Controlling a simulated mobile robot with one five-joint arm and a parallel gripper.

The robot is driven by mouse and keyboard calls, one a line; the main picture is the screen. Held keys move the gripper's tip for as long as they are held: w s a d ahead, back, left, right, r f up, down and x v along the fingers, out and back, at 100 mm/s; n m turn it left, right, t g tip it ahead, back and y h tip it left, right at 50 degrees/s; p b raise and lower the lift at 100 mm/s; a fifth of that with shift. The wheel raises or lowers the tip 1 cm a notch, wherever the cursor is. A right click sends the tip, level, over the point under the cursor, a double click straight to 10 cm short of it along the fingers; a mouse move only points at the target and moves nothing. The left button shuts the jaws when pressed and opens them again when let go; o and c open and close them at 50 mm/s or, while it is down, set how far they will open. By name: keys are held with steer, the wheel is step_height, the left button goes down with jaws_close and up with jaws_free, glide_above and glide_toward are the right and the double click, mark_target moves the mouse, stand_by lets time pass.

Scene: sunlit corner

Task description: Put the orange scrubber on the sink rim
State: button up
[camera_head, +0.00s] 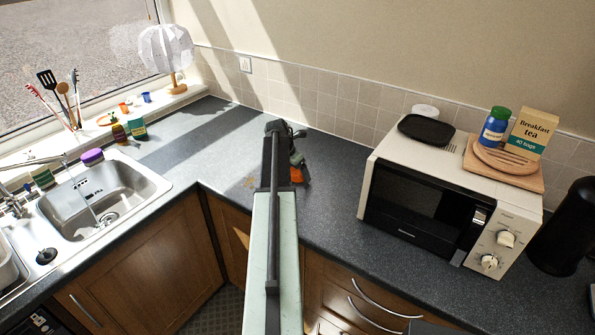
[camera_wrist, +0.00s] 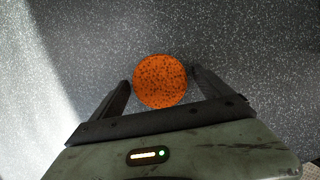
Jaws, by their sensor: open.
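The orange scrubber (camera_wrist: 160,81) is a round, speckled disc on the dark worktop. In the wrist view it lies between the two open fingers of my gripper (camera_wrist: 160,88), with a small gap at the left finger and the right finger close beside it. In the head view my gripper (camera_head: 284,160) is over the worktop, and only a bit of the orange scrubber (camera_head: 296,174) shows beside it; my arm hides the rest. The steel sink (camera_head: 150,188) is at the left, with its rim around the basin.
A purple-topped item (camera_head: 92,157) sits at the sink's back rim. Bottles (camera_head: 119,131) and a utensil pot stand behind the sink. A white microwave (camera_head: 450,190) stands at the right. The worktop (camera_head: 190,135) between sink and gripper is clear.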

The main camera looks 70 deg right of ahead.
steer(key=p+v, duration=1.1)
steer(key=v, duration=0.1)
steer(key=shift+r, duration=0.15)
